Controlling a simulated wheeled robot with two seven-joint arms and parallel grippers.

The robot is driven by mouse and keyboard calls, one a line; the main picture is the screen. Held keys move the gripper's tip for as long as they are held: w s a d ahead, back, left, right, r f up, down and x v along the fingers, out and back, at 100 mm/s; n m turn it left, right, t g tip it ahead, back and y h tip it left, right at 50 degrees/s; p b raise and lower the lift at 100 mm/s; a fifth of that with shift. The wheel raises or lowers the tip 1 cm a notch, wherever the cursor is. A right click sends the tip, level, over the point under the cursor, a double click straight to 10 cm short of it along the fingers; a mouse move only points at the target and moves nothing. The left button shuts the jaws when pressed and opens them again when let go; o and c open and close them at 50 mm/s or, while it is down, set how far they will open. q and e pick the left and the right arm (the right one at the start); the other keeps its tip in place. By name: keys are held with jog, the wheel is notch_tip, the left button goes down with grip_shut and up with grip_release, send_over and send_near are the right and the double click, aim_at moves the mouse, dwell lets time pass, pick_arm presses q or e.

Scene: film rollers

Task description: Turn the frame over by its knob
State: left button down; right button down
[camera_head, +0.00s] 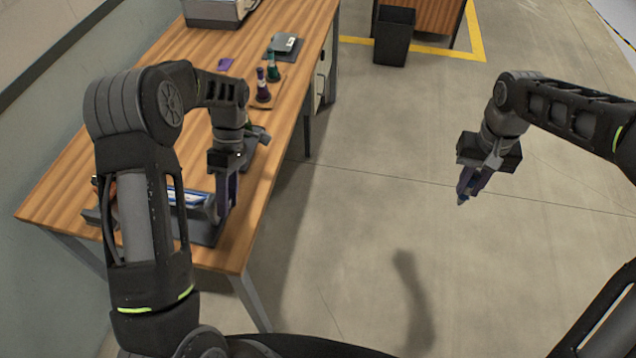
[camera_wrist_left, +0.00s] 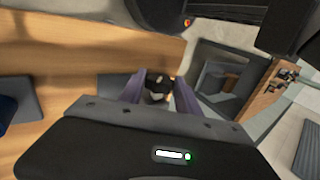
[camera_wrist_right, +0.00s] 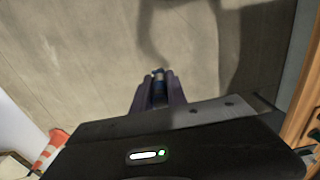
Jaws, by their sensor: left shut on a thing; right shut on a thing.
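A frame (camera_head: 186,198) with a blue and white face stands in a dark holder (camera_head: 200,232) at the near end of the wooden table. My left gripper (camera_head: 226,208) reaches down at the frame's right end. In the left wrist view its fingers (camera_wrist_left: 160,92) are closed around a dark round knob (camera_wrist_left: 157,86). Much of the frame is hidden behind my left arm. My right gripper (camera_head: 466,192) is over the bare floor, off the table, pointing down. It is shut on a small bluish-dark item (camera_wrist_right: 158,80), mostly hidden between the fingers.
A black bin (camera_head: 395,38) stands on the floor behind. The floor right of the table is clear.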

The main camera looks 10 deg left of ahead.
dwell(0.3)
pick_arm(q)
jog(key=c, duration=0.9)
grip_release()
jog(key=shift+o, duration=0.2)
jog(key=shift+r, duration=0.1)
pick_arm(e)
jog(key=shift+r, duration=0.1)
